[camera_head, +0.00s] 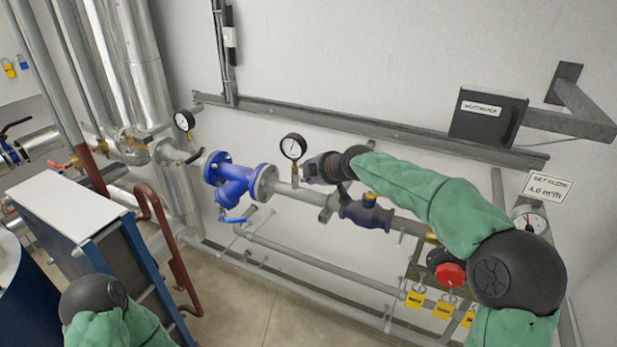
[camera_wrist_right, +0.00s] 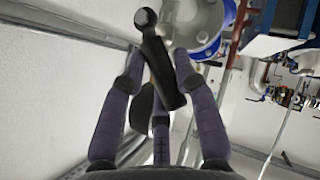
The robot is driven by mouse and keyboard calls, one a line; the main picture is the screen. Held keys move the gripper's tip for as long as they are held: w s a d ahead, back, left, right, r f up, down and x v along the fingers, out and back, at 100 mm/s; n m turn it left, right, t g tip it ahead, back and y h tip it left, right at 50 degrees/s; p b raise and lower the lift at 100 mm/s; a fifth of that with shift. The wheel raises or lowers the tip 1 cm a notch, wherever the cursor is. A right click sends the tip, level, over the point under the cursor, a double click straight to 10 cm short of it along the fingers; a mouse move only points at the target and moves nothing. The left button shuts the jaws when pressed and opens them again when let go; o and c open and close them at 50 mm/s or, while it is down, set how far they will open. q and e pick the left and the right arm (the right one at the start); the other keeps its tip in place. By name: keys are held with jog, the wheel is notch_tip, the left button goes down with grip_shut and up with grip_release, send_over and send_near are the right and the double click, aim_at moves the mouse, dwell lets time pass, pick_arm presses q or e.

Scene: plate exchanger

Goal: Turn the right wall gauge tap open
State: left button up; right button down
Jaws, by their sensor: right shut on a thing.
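The right wall gauge (camera_head: 293,147) is a round white dial with a black rim on a short stem above the grey pipe, right of the blue valve. My right gripper (camera_head: 318,168) is just right of its stem and hides the tap in the head view. In the right wrist view, a black lever-like part (camera_wrist_right: 163,65) with a rounded end lies between the fingers of my right gripper (camera_wrist_right: 160,72), which is shut on it. It appears to be the tap handle; how far it is turned I cannot tell. My left gripper is out of view.
A blue valve (camera_head: 232,180) and another gauge (camera_head: 184,120) are to the left. A dark valve body (camera_head: 366,215) sits below my right forearm. A red knob (camera_head: 451,274) with yellow tags is lower right. A dark box (camera_head: 487,117) hangs on the wall.

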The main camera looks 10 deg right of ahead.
jog(key=shift+w+d+r+m+g+y+p, duration=0.3)
jog(key=shift+w+m+g+p, duration=0.1)
jog(key=shift+w+g+p, duration=0.15)
jog(key=shift+w+d+r+m+g+y+p, duration=0.1)
jog(key=shift+w+d+m+g+y+p, duration=0.2)
jog(key=shift+g+p, duration=0.7)
jog(key=shift+w+d+f+m+g+y+p, duration=0.1)
jog(key=shift+w+d+m+g+y+p, duration=0.3)
jog(key=shift+p, duration=1.3)
jog(key=shift+w+d+r+m+g+y+p, duration=0.1)
jog(key=shift+w+m+g+y+p, duration=0.4)
jog(key=shift+p, duration=0.85)
jog(key=shift+s, duration=0.15)
jog(key=c, duration=0.9)
grip_release()
jog(key=v, duration=1.2)
